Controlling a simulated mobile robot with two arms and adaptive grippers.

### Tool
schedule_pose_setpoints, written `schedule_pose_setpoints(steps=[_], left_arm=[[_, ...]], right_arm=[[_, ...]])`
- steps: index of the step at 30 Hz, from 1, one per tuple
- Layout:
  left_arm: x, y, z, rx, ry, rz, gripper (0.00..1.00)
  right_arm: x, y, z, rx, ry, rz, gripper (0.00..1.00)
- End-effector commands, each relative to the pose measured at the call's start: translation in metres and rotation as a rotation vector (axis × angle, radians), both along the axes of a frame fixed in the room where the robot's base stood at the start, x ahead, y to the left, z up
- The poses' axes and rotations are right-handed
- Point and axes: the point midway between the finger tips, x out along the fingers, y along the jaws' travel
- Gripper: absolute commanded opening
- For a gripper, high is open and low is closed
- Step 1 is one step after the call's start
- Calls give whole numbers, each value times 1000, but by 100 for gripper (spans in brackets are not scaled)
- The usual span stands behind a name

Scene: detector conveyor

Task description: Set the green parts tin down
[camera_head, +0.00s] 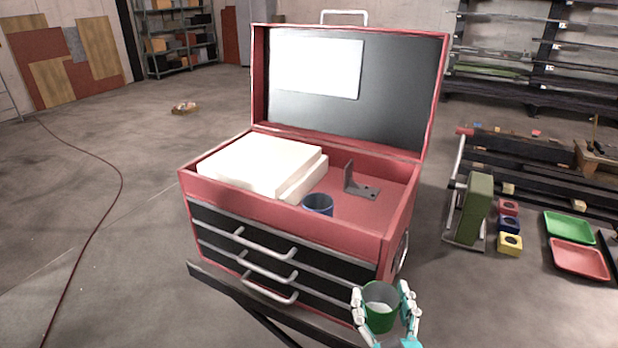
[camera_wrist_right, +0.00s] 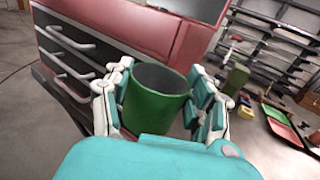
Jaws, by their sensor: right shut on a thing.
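The green parts tin (camera_head: 379,312) is an open cup held upright by my right gripper (camera_head: 384,300), in front of the right front corner of the red toolbox (camera_head: 398,215). In the right wrist view the green tin (camera_wrist_right: 152,112) sits between the two fingers of my right gripper (camera_wrist_right: 155,100), which press on its sides. The tin is clear of the toolbox. The toolbox lid is up, and its top tray holds a blue tin (camera_head: 318,204), a dark angle bracket (camera_head: 361,184) and white blocks (camera_head: 262,165). My left gripper is not in view.
The toolbox rests on a dark stand (camera_head: 225,284). To the right are a green block (camera_head: 474,209), small red, blue and yellow blocks, a green tray (camera_head: 569,228) and a red tray (camera_head: 579,259). The toolbox's top tray has bare floor around the bracket.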

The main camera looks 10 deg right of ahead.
Motion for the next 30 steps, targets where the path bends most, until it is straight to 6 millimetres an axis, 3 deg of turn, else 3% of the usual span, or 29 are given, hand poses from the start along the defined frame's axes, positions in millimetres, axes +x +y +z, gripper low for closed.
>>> schedule_pose_setpoints(steps=[1,3,7,12,17,21,27,30], left_arm=[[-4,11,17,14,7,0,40],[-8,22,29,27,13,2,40],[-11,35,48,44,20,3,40],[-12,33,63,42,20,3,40],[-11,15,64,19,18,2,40],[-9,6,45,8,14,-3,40],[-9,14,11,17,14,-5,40],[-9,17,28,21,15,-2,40]], right_arm=[[7,10,35,3,-16,6,23],[12,23,61,1,-15,14,23],[17,46,101,-4,-13,44,23],[16,68,130,-6,-8,84,23],[16,75,136,-4,-4,101,23],[31,65,130,-4,-7,98,23],[60,46,125,-3,-10,98,23],[77,36,132,-8,-1,96,23]])
